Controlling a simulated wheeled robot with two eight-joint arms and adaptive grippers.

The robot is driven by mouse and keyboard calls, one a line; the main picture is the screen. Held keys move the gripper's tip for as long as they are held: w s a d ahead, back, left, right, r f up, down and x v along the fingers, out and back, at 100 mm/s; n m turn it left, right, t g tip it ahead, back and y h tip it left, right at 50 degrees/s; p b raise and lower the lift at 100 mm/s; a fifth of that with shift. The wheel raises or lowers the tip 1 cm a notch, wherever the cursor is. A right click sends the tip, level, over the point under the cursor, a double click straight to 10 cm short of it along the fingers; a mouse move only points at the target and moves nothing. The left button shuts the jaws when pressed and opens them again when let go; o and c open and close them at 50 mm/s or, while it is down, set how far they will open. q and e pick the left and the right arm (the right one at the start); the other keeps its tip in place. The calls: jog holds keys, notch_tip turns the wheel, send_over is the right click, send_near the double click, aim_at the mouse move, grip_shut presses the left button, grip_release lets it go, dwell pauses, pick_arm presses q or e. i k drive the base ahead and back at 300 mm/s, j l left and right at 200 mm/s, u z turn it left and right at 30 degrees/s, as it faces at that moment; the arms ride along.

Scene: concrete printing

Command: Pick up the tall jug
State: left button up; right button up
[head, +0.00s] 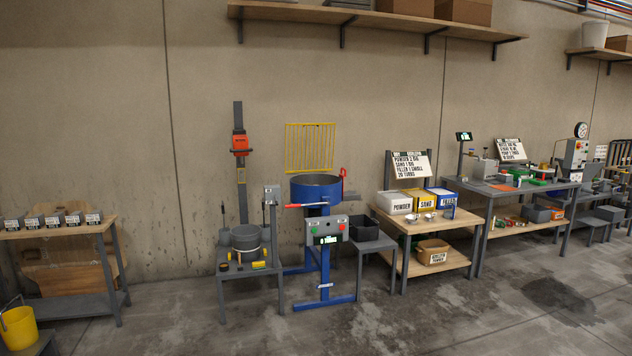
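I cannot clearly make out a tall jug from here. A small grey upright vessel (225,237) stands at the back left of a low grey stand, next to a wide grey round pot (246,238); it is too small to tell whether it is a jug. Neither of my grippers is in view.
A blue mixer (318,190) stands right of the grey stand (262,274). Further right are a wooden table (450,232) with powder and sand bins and a grey bench (505,190). A wooden table (60,228) and yellow bucket (18,326) are left. The front concrete floor is clear.

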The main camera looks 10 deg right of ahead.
aim_at(449, 211)
jog(key=i+l+z, duration=0.65)
jog(key=i, duration=0.25)
jog(key=i+l+z, duration=0.3)
jog(key=i, duration=0.15)
jog(key=i+z, duration=0.35)
jog(key=i, duration=2.9)
jog(key=i+l+u, duration=0.1)
jog(key=i+u, duration=0.3)
jog(key=i, duration=0.25)
jog(key=i+l+u, duration=0.35)
jog(key=i, duration=0.3)
jog(key=i+l+u, duration=0.75)
jog(key=i+l, duration=0.35)
jog(key=l, duration=0.1)
